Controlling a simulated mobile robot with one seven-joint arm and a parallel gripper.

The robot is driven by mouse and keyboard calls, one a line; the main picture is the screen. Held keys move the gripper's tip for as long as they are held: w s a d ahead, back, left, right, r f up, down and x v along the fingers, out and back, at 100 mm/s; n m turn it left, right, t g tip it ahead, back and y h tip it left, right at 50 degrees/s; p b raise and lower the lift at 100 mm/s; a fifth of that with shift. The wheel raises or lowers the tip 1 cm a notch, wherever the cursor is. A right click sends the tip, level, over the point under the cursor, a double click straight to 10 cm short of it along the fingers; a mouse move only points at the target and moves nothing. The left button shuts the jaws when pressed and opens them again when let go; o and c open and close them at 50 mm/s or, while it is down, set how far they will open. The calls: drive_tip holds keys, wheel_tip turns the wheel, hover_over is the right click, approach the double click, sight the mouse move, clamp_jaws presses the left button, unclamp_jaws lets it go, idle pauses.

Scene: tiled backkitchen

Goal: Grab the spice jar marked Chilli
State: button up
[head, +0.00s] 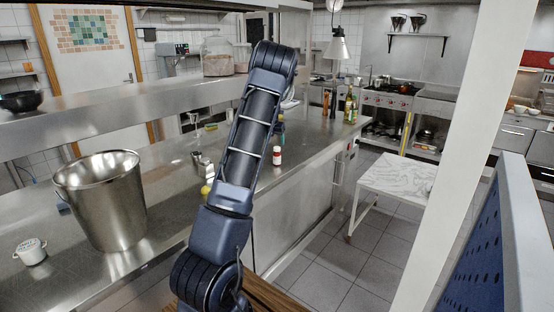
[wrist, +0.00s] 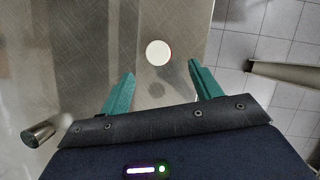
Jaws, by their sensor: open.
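A small jar with a white cap and a red band (head: 277,155) stands upright on the steel counter (head: 300,160), just right of my arm in the head view. Its label is too small to read, so I cannot tell if it says Chilli. In the wrist view a round white lid (wrist: 158,53), seen from above, appears to be the same jar. My gripper (wrist: 161,69) is open, with its two teal fingers apart. The lid lies just beyond the fingertips, roughly centred between them and not held. In the head view my gripper is mostly hidden behind my arm.
A metal cylinder (wrist: 38,135) lies left of my gripper in the wrist view. A large steel bucket (head: 103,205) and a small white pot (head: 31,252) stand on the counter's left. Bottles (head: 349,108) stand at its far end. An upper steel shelf (head: 130,105) runs above.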

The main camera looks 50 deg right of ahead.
sight(277, 152)
drive_tip(key=x, duration=1)
drive_tip(key=shift+r, duration=0.1)
drive_tip(key=c, duration=1.1)
